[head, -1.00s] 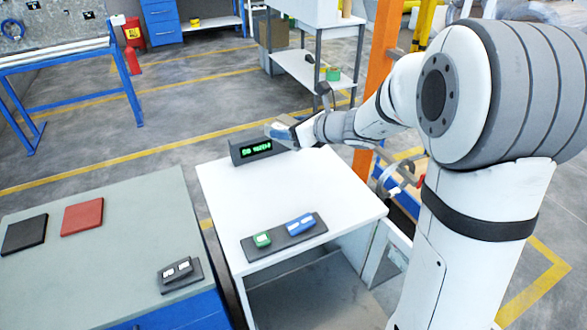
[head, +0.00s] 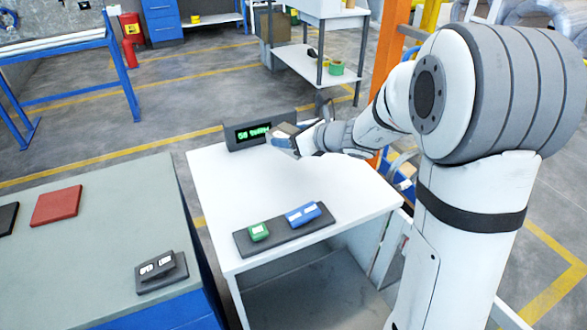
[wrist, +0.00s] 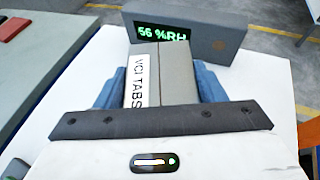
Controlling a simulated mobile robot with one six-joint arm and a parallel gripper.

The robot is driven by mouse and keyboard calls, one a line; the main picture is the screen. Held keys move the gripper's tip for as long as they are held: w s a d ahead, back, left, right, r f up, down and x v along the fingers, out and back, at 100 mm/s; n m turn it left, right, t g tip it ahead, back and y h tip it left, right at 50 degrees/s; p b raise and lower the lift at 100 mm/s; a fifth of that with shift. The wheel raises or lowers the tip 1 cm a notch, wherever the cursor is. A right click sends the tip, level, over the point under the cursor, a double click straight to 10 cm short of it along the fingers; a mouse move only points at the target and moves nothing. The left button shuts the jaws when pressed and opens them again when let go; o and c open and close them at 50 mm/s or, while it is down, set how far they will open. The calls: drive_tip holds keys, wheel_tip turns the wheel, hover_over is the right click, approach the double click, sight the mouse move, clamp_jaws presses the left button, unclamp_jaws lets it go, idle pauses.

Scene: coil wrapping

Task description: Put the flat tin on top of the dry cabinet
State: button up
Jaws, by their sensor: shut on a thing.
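My gripper (wrist: 160,92) is shut on the flat tin (wrist: 178,76), a grey box with a white label reading "VCI TABS". Blue fingers press on both its sides in the wrist view. In the head view my gripper (head: 284,142) is over the far edge of the white unit with an open space below, apparently the dry cabinet (head: 230,190), close to a dark humidity display (head: 255,133). The tin looks small and partly hidden there; I cannot tell whether it touches the white top.
A dark mat (head: 285,232) with a green item (head: 259,232) and a blue item (head: 303,214) lies on the white top's near part. The left bench (head: 100,240) holds a red pad (head: 56,206) and a dark device (head: 161,270). The middle of the white top is clear.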

sight(293, 169)
wheel_tip(293, 169, down, 7)
drive_tip(key=shift+f+b, duration=0.2)
drive_tip(key=shift+b, duration=0.5)
drive_tip(key=shift+f, duration=0.2)
drive_tip(key=o, duration=1.1)
drive_tip(key=shift+r, duration=0.15)
drive_tip(key=shift+d+r, duration=0.15)
drive_tip(key=p+v, duration=0.1)
drive_tip(key=v, duration=1)
drive_tip(key=shift+s+d, duration=0.3)
drive_tip(key=shift+s, duration=0.05)
